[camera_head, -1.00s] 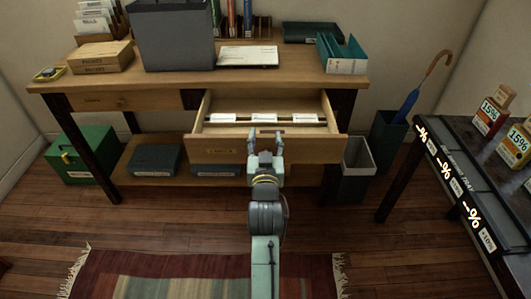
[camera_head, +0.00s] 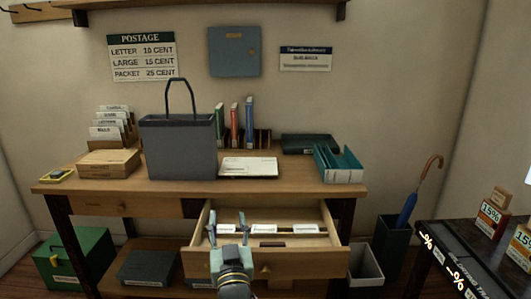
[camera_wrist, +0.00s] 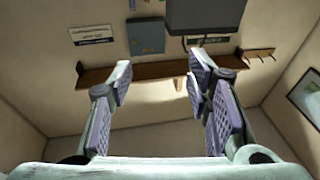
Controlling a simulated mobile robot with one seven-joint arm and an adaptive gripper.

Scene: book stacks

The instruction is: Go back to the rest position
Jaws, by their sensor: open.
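My gripper (camera_head: 227,226) is in front of the open desk drawer (camera_head: 294,263), at its left part in the head view. Its two fingers point up and are spread apart, with nothing between them. In the wrist view my gripper (camera_wrist: 160,85) is also open and empty, its padded fingers wide apart. The drawer is pulled out and holds several white cards. Whether my gripper touches the drawer front I cannot tell.
The desk (camera_head: 110,192) carries a dark grey bag (camera_head: 178,150), a wooden box (camera_head: 108,163), books, a white paper and a teal tray. A low dark table (camera_head: 460,245) stands at the right. Bins and an umbrella stand between them. A wall shelf (camera_wrist: 150,70) shows in the wrist view.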

